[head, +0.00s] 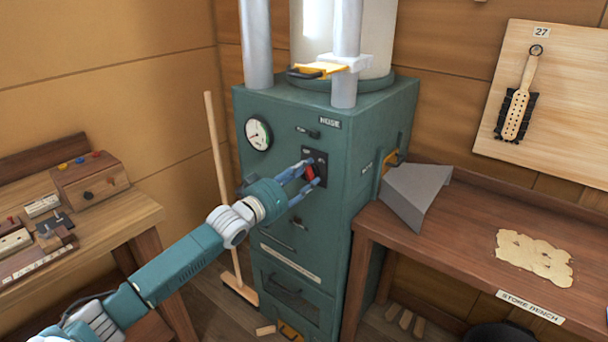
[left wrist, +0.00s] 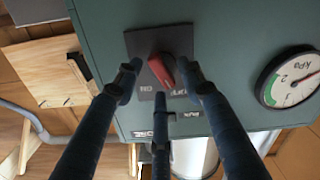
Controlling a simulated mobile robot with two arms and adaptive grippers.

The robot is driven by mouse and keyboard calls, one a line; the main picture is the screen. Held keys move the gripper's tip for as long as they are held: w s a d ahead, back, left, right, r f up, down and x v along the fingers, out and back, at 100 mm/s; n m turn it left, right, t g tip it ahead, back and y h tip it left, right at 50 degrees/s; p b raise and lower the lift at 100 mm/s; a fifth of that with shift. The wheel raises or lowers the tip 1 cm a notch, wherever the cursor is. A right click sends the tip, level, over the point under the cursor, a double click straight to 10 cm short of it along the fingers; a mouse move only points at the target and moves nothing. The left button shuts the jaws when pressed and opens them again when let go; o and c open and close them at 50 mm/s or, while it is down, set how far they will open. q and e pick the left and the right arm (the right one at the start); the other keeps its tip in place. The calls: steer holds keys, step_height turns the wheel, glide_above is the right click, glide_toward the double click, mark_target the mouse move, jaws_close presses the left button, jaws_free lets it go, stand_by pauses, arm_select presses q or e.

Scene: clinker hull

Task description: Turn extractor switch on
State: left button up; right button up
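The extractor switch is a red rotary handle (head: 309,173) on a dark plate (head: 321,160) on the front of the green extractor cabinet (head: 290,222). In the left wrist view, the picture is upside down and the red handle (left wrist: 161,71) sits slanted on its dark plate, with white lettering partly hidden by the fingers. My left gripper (head: 304,176) reaches the plate with its blue fingers spread around the handle. In the left wrist view my left gripper (left wrist: 158,78) has fingertips on both sides of the handle; firm contact is unclear. My right gripper is out of view.
A pressure gauge (head: 258,133) is on the cabinet up and left of the switch. A broom handle (head: 219,165) leans left of the cabinet. A grey hood (head: 414,193) stands on the right bench (head: 465,245). A left bench (head: 120,214) holds several small items.

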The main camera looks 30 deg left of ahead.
arm_select(q)
steer(key=shift+c, duration=1)
jaws_close()
